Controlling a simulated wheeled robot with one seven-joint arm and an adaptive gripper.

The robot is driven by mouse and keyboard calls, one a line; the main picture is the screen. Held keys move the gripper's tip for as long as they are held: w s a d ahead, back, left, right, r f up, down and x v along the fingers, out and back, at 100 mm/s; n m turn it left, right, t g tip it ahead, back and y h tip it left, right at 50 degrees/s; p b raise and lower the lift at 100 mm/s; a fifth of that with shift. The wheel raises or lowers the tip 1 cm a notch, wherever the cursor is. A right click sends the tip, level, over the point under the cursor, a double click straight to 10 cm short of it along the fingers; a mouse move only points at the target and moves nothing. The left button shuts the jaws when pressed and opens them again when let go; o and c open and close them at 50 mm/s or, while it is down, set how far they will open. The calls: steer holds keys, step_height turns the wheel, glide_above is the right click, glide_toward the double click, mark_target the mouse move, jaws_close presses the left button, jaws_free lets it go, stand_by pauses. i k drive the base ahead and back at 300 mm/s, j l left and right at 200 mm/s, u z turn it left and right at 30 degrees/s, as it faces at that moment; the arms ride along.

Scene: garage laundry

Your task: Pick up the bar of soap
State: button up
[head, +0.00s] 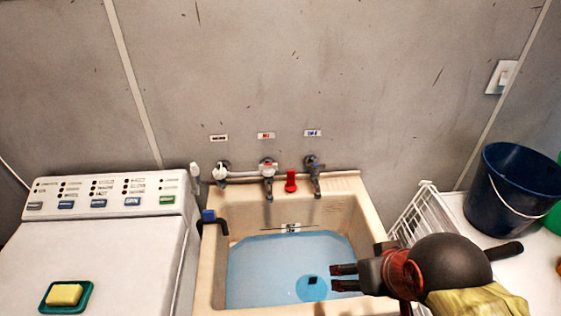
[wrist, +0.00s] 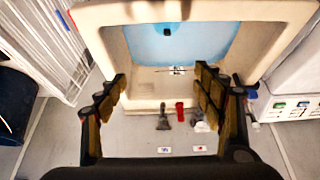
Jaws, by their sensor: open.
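A yellow bar of soap (head: 64,295) lies in a green soap dish (head: 84,303) on top of the white washing machine, at the lower left of the head view. My gripper (head: 336,277) is over the right side of the sink, far to the right of the soap. In the wrist view my gripper (wrist: 160,84) shows its two fingers wide apart with nothing between them. The soap is not visible in the wrist view.
The sink (head: 213,262) holds blue water. Taps (head: 268,178) and a red object (head: 291,181) stand along its back. A white wire rack (head: 425,208) and a dark blue bucket (head: 508,190) are at the right. The washing machine top (head: 120,262) is mostly clear.

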mark_target(61, 295)
steer(key=u, duration=2.1)
steer(key=i+j+u, duration=0.25)
steer(key=i+j, duration=0.45)
steer(key=i, duration=0.1)
